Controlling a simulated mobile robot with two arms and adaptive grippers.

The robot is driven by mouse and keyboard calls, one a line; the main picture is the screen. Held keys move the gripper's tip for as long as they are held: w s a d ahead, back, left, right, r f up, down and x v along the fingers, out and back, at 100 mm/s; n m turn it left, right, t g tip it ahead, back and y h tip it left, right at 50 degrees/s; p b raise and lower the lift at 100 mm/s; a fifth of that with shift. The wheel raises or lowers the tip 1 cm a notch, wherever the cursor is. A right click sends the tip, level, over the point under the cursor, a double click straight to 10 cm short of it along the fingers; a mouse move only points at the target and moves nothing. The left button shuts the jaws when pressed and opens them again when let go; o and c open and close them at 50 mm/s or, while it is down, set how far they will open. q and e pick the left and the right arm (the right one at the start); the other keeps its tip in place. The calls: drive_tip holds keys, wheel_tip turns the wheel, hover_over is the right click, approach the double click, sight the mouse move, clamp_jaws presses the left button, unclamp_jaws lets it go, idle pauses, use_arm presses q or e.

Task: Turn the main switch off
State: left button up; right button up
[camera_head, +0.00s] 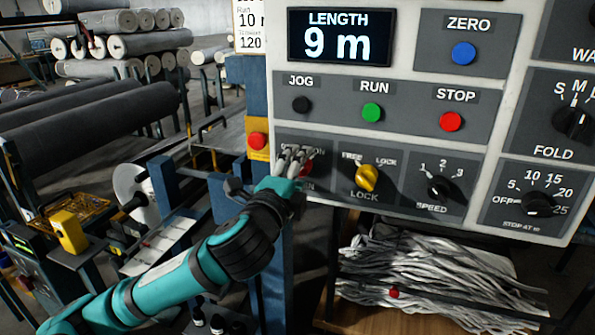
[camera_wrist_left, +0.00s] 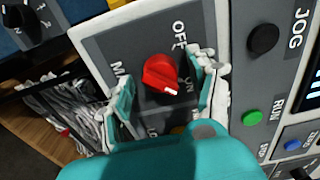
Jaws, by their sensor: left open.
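The main switch is a red rotary knob (camera_wrist_left: 160,73) on a dark grey plate, with OFF above it and ON to its lower right in the left wrist view. Its white pointer mark is at its lower right, toward the ON side. In the head view only a red edge of the knob (camera_head: 306,169) shows behind my fingers. My left gripper (camera_head: 292,163) is at the panel's left edge, in front of the knob. In the left wrist view the gripper (camera_wrist_left: 165,100) is open, its fingers on either side of the knob with gaps visible. My right gripper is not in view.
Right of the switch are the yellow lock knob (camera_head: 367,178) and the black speed knob (camera_head: 440,188). Black jog (camera_head: 301,104), green run (camera_head: 372,112) and red stop (camera_head: 450,121) buttons sit above. A red button on a yellow box (camera_head: 258,140) is just left.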

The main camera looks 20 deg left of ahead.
use_arm(q)
drive_tip(key=c, duration=1.2)
drive_tip(key=shift+o, duration=0.2)
drive_tip(key=shift+n, duration=0.3)
drive_tip(key=n+p, duration=0.1)
drive_tip(key=n, duration=0.2)
drive_tip(key=n+p, duration=0.1)
drive_tip(key=n, duration=0.4)
drive_tip(key=n+p, duration=0.2)
drive_tip(key=n, duration=0.2)
drive_tip(key=shift+n, duration=0.3)
drive_tip(key=n+p, duration=0.2)
drive_tip(key=n, duration=0.2)
drive_tip(key=shift+n, duration=0.3)
